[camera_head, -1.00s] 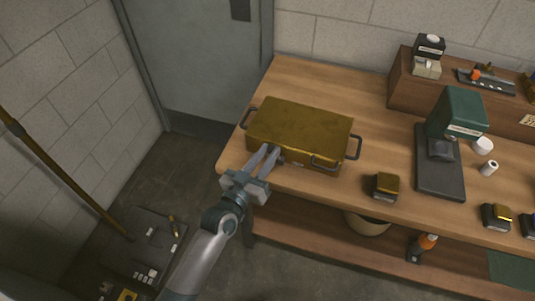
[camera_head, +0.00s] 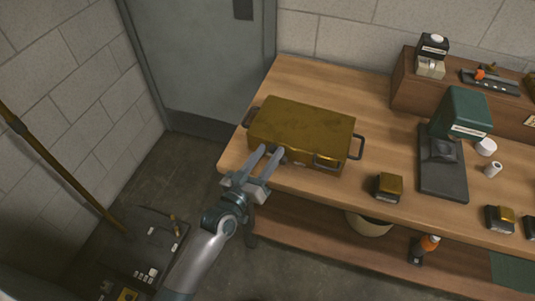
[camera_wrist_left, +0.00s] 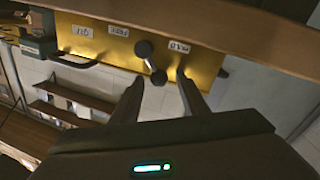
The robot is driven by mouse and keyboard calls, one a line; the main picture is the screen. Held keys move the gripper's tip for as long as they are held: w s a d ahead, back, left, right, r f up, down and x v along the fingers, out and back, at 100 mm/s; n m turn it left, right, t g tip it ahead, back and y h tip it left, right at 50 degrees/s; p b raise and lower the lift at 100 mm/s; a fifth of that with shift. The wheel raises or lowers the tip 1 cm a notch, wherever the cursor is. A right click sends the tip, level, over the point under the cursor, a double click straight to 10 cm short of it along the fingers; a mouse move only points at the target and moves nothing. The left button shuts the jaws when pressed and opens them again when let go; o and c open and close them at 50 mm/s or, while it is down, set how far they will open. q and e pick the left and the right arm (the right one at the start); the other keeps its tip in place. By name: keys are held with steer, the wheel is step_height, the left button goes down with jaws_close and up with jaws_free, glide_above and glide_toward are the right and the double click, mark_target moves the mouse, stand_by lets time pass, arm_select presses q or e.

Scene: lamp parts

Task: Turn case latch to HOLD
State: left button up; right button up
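The case (camera_head: 303,128) is a brassy, worn metal box lying on the workbench near its left end. In the left wrist view its front face (camera_wrist_left: 105,43) carries white labels, seen upside down; the middle one looks like FREE and the right one like HOLD. The latch (camera_wrist_left: 150,62) is a dark bar with rounded ends, slanted between the middle and right labels. My left gripper (camera_head: 272,150) is at the case's front edge. Its two fingers are apart (camera_wrist_left: 160,80), with the latch's lower end between them; contact cannot be told. My right gripper is not in view.
Dark handles (camera_head: 357,147) stick out from the case's sides. To the right on the workbench (camera_head: 300,73) are a small brass-topped block (camera_head: 388,186) and a green-headed device (camera_head: 461,113). A lower shelf (camera_head: 310,222) runs beneath.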

arm_select(q)
steer(key=b+v, duration=0.4)
steer(key=v, duration=1.3)
steer(key=shift+s+a, duration=0.15)
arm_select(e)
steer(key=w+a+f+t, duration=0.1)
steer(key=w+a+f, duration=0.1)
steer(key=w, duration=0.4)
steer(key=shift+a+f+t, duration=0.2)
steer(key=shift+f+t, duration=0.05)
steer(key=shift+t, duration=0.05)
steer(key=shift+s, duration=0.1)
